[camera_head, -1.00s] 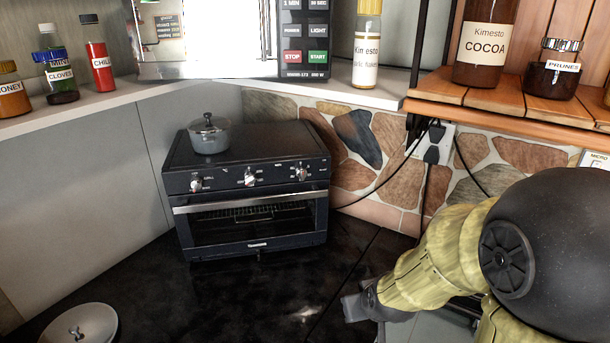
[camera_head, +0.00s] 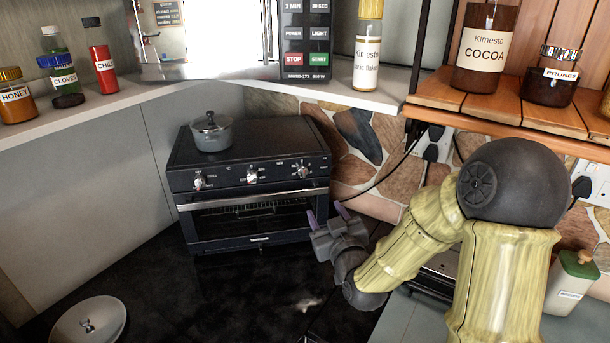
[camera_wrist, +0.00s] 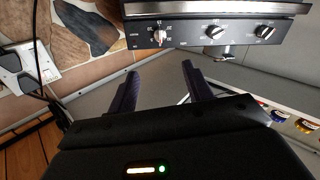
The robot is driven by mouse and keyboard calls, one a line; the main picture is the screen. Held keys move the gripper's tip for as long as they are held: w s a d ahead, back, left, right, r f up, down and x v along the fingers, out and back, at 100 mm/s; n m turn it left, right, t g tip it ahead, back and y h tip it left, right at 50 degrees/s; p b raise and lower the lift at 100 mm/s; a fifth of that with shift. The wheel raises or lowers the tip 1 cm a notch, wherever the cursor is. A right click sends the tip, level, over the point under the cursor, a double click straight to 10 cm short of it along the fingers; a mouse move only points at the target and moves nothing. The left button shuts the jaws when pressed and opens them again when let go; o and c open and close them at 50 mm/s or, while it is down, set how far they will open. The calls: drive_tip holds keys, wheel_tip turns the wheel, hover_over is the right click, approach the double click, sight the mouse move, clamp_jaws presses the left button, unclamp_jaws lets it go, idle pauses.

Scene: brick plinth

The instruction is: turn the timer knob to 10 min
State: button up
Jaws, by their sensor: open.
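A black toaster oven (camera_head: 250,200) stands on the dark worktop, with three silver knobs in a row on its front panel. The right knob (camera_head: 303,171), nearest the stone wall, appears to be the timer; its markings are too small to read here. In the upside-down wrist view this knob (camera_wrist: 159,36) is at the left, ringed by marks, with a reddish spot on it. The middle knob (camera_wrist: 215,32) and the far knob (camera_wrist: 264,31) also show. My gripper (camera_head: 326,215) is open and empty, in front of and below the right knob, apart from it. Its two purple fingers also show in the wrist view (camera_wrist: 160,73).
A grey pot (camera_head: 211,134) sits on the oven top. The oven handle (camera_head: 250,201) runs below the knobs. A cable (camera_head: 375,184) hangs by the stone wall at right. A round lid (camera_head: 88,325) lies at front left. The worktop before the oven is clear.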

sight(305, 174)
drive_tip(key=p+x, duration=0.6)
drive_tip(key=x, duration=1.1)
drive_tip(key=shift+w+a+p, duration=0.2)
drive_tip(key=shift+p, duration=0.15)
drive_tip(key=c, duration=1)
